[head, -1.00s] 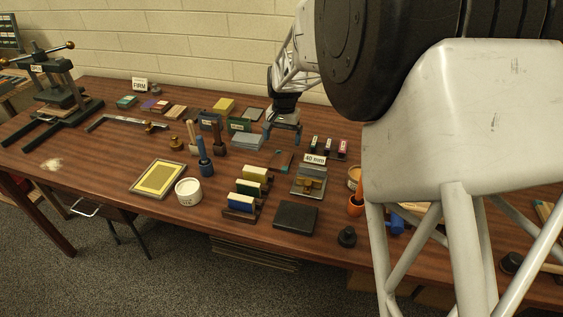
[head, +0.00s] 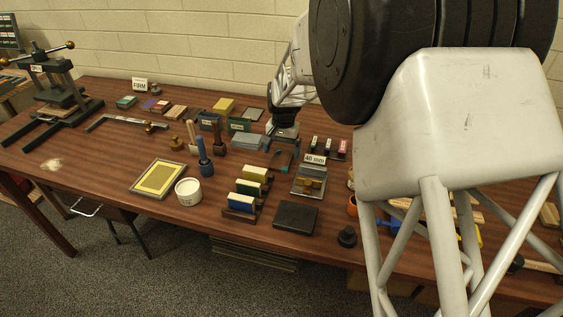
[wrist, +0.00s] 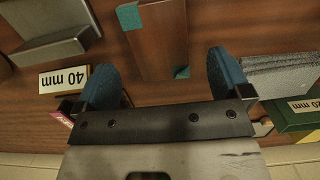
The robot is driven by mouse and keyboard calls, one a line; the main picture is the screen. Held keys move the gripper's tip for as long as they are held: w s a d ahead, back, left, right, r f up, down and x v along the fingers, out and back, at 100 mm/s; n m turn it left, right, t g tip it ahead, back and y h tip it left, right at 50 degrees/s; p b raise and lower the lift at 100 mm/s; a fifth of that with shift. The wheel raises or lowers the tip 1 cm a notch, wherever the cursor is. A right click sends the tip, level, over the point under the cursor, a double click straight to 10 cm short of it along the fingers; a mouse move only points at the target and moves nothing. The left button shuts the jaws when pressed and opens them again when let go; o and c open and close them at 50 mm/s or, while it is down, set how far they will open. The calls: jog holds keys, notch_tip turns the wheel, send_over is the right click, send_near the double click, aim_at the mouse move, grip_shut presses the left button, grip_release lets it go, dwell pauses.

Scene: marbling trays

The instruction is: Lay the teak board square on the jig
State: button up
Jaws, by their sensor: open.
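A reddish-brown board (wrist: 160,38) with teal patches, which looks like the teak board, lies on the bench; it also shows in the head view (head: 285,160). My gripper (wrist: 164,82) is open, its two blue fingertips spread wider than the board, with the board's near end just beyond the gap. In the head view my gripper (head: 282,143) is low over the bench behind the board.
The 40 mm sign (wrist: 64,80) stands close to one fingertip. A grey stack (wrist: 285,78) and a green box (wrist: 297,118) lie on the other side. Small labelled blocks (head: 328,146) stand right of the gripper. A dark slab (head: 296,217) lies nearer the front edge.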

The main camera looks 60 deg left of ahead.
aim_at(281, 159)
jog(key=shift+s+d+f, duration=0.15)
jog(key=shift+f, duration=1.4)
jog(key=shift+c, duration=0.3)
jog(key=c, duration=1)
jog(key=shift+r, duration=0.15)
jog(key=shift+r, duration=4.85)
